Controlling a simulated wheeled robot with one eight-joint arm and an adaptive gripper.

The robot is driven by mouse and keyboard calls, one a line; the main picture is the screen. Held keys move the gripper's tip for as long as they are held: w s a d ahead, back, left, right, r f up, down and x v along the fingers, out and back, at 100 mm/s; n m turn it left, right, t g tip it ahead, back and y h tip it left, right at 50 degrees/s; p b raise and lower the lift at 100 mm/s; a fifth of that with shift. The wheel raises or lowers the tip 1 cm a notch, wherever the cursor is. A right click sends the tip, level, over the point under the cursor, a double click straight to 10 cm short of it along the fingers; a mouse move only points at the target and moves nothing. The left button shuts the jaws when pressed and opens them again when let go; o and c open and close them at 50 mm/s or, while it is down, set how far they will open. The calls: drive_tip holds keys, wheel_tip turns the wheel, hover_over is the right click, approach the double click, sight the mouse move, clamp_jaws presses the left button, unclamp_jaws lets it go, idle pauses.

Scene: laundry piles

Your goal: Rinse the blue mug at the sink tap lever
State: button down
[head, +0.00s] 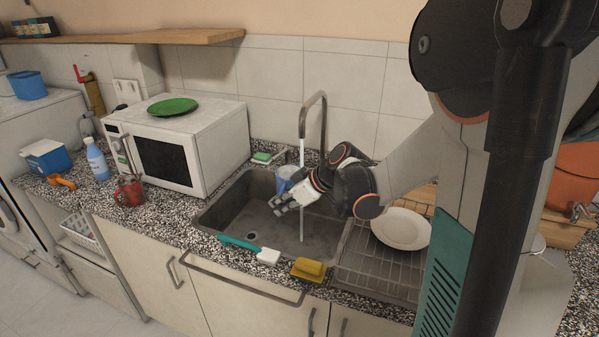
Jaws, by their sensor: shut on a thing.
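The blue mug (289,176) is held over the sink basin (254,222), close to the tap. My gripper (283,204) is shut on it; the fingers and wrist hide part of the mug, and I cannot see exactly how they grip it. The grey tap (325,117) arches over the basin. A pale stream of water (301,215) runs straight down from its spout, just right of the mug in the picture. I cannot tell whether water enters the mug. The tap lever is not clearly visible; my wrist covers the tap's base.
A teal-handled brush (249,247) and a yellow sponge (309,269) lie on the sink's front edge. A white plate (401,229) rests on the drying rack (379,270) at right. A red mug (130,191) stands before the microwave (178,145). The basin's left part is clear.

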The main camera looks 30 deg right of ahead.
drive_tip(key=s+a+r+p, duration=0.2)
drive_tip(key=a+r, duration=0.1)
idle(0.4)
drive_tip(key=shift+f, duration=0.1)
idle(0.4)
